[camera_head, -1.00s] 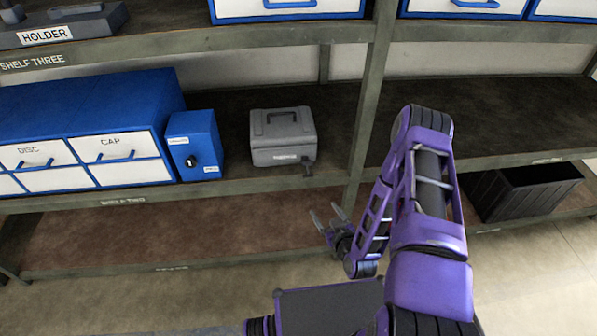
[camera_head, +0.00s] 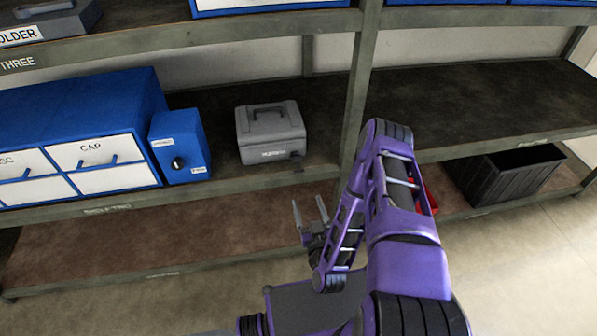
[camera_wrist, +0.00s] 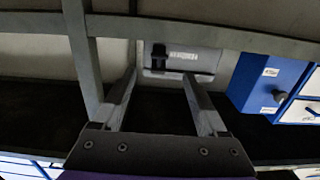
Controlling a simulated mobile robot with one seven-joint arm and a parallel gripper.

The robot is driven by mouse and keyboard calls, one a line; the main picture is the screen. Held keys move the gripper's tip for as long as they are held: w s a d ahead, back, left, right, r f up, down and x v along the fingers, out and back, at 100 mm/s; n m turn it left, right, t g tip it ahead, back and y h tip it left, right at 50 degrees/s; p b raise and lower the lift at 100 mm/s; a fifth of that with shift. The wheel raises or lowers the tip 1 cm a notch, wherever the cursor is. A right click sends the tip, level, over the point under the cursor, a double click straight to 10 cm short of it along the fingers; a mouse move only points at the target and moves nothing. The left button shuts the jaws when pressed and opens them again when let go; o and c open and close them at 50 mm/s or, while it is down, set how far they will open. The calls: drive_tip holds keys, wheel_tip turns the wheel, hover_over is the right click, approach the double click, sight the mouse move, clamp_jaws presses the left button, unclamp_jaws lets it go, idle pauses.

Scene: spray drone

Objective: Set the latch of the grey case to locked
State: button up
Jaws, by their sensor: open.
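The grey case (camera_head: 270,138) stands on the middle shelf, right of a small blue box. A dark latch (camera_head: 297,158) shows small at the right of its front face; I cannot tell its setting. In the wrist view the case (camera_wrist: 205,62) is at the top centre, seen upside down, with the dark latch (camera_wrist: 158,57) on the left of its front. My gripper (camera_head: 309,203) is open and empty, in front of the shelf and below the case in the head view. In the wrist view its fingers (camera_wrist: 159,76) point toward the case's latch side, apart from it.
A shelf post (camera_head: 358,95) rises right of the case. The small blue box (camera_head: 181,147) with a black knob and a blue drawer cabinet (camera_head: 85,130) stand left. A black bin (camera_head: 512,175) and a partly hidden red object (camera_head: 429,197) are lower right. The shelf right of the post is bare.

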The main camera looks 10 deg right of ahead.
sight(299, 169)
drive_tip(key=w, duration=0.4)
drive_tip(key=w+b, duration=0.1)
drive_tip(key=w, duration=0.4)
drive_tip(key=w+r, duration=0.1)
drive_tip(key=w, duration=0.3)
drive_tip(key=shift+w+b, duration=0.2)
drive_tip(key=shift+b, duration=0.1)
clamp_jaws()
idle(0.9)
